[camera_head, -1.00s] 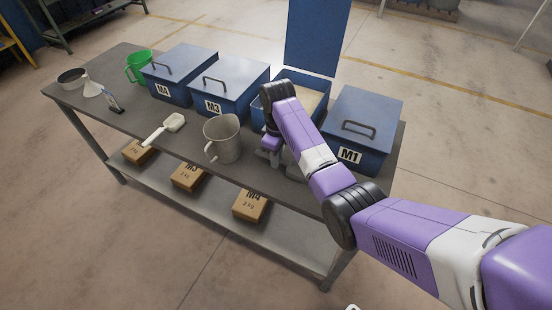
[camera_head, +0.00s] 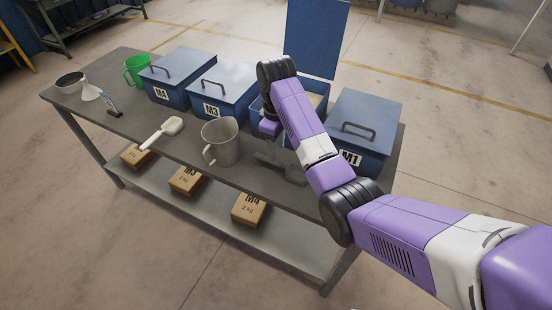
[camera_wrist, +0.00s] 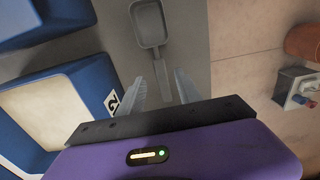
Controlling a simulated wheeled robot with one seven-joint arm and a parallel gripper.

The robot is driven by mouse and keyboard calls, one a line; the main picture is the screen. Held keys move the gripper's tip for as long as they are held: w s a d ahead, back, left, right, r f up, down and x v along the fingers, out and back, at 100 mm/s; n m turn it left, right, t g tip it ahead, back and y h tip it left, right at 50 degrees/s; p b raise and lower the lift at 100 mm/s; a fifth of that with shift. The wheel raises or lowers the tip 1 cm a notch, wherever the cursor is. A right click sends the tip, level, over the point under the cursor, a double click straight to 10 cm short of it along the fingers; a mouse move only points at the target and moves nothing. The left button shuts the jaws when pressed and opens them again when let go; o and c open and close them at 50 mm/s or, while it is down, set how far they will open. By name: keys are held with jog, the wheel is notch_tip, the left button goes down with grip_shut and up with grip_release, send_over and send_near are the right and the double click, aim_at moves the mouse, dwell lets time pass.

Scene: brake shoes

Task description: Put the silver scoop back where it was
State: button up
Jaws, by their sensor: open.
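The silver scoop (camera_head: 294,174) lies on the grey workbench in front of the open blue bin, right of the metal jug. In the wrist view the scoop (camera_wrist: 151,24) has its bowl at the top and its handle pointing down towards my gripper. My gripper (camera_wrist: 150,88) is open and empty, with both fingers apart. I cannot tell the height of the fingers above the bench. In the head view my arm partly covers this area.
The metal jug (camera_head: 221,143) stands left of my gripper. A white scoop (camera_head: 163,132) lies farther left. The open bin (camera_head: 316,100) is behind my wrist, and the closed M1 bin (camera_head: 365,118) is to the right. The bench's front edge is close to the scoop.

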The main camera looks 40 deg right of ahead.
aim_at(276, 162)
notch_tip(276, 162, up, 6)
jog(key=p, duration=0.3)
jog(key=shift+f+p, duration=0.25)
jog(key=shift+p, duration=0.15)
